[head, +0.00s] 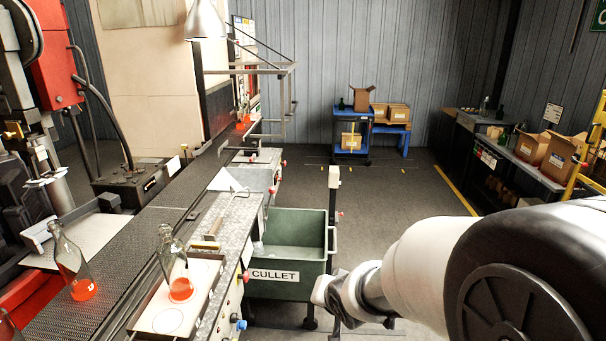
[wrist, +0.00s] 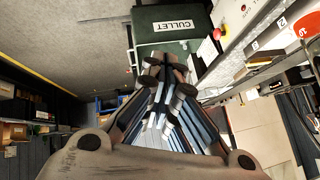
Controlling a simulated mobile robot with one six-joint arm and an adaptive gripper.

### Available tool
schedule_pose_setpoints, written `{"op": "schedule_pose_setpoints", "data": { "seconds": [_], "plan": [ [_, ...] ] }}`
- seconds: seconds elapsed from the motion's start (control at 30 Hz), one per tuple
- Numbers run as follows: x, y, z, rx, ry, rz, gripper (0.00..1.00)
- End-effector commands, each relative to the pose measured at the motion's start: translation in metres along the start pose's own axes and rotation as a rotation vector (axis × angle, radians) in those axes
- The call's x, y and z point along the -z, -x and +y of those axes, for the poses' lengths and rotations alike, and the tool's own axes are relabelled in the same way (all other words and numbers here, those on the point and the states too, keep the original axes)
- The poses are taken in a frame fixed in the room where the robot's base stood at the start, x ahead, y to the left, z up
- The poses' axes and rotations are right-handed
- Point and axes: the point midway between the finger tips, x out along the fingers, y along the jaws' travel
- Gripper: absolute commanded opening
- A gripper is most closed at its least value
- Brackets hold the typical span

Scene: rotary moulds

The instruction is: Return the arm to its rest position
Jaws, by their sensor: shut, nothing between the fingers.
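My gripper (wrist: 166,72) shows in the wrist view with its fingers together and nothing between them. The wrist view is turned, and the green bin marked CULLET (wrist: 172,27) appears just beyond the fingertips. In the head view my arm reaches in from the right edge, its far end close to the right side of the CULLET bin (head: 290,240). The gripper fingers cannot be made out in the head view. A clear bottle with an orange-glowing base (head: 176,265) stands upright on a pale plate beside the conveyor, apart from my arm.
Another bottle with a glowing base (head: 72,262) stands on the dark conveyor (head: 130,235) at left. A blue cart (head: 350,135) and a bench with cardboard boxes (head: 558,155) stand farther back. The floor between them is clear.

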Motion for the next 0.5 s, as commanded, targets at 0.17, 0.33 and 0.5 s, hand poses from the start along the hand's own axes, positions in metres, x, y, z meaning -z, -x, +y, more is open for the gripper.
{"op": "schedule_pose_setpoints", "data": {
  "seconds": [0.17,0.33,0.5],
  "plan": [
    [0.005,0.092,0.041,-0.124,0.091,-0.023,0.00],
    [-0.024,0.171,0.073,-0.196,0.171,-0.098,0.00],
    [-0.069,0.232,0.094,-0.214,0.250,-0.190,0.00]
  ]
}}
